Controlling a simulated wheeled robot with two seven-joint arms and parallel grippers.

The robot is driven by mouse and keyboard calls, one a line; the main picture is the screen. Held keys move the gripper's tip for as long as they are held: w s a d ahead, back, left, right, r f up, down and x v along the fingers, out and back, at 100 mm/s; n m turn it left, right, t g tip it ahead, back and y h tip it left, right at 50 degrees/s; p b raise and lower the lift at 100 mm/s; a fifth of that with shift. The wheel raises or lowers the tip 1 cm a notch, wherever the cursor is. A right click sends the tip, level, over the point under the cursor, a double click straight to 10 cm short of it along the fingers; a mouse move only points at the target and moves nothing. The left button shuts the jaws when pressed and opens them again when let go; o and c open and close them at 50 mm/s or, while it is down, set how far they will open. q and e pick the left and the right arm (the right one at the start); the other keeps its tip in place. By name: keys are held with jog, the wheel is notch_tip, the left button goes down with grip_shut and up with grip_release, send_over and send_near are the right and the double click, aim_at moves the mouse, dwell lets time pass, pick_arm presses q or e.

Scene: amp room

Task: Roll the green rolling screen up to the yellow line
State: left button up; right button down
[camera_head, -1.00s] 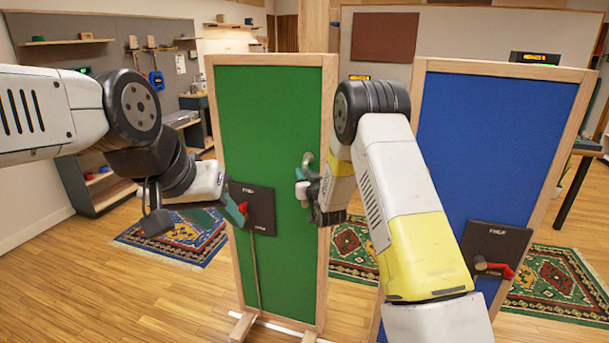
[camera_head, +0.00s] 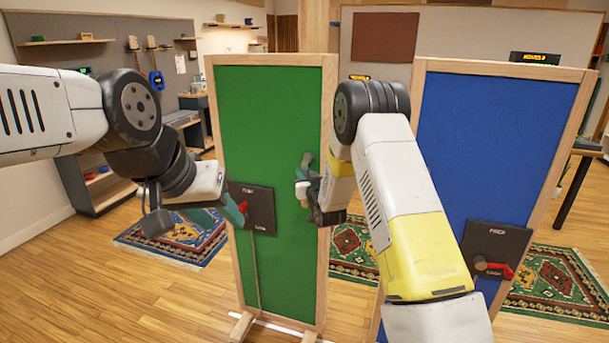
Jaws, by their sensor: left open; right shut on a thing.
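The green rolling screen (camera_head: 258,120) stands upright in a wooden frame in the middle of the view. A dark plate (camera_head: 262,212) with a red lever at its left is on its lower face. My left gripper (camera_head: 240,210) is open at the plate's left side, by the red lever. My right gripper (camera_head: 303,185) is shut on the grey handle (camera_head: 307,160) at the screen's right side; the fingers partly hide it. A white line shows on the floor at the screen's foot. I cannot make out a yellow line.
A blue screen (camera_head: 490,150) with its own dark plate (camera_head: 496,248) and red lever stands close on the right, partly behind my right arm. Patterned rugs (camera_head: 180,238) lie left and right (camera_head: 560,280). Bare wood floor (camera_head: 120,300) is open at the front left.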

jog(key=s+d, duration=0.3)
jog(key=d, duration=0.7)
jog(key=s+d, duration=0.4)
jog(key=d, duration=0.7)
jog(key=shift+d, duration=0.15)
jog(key=c, duration=1.3)
grip_release()
jog(key=shift+d, duration=0.1)
jog(key=v, duration=0.7)
jog(key=shift+s, duration=0.4)
jog(key=shift+d, duration=0.1)
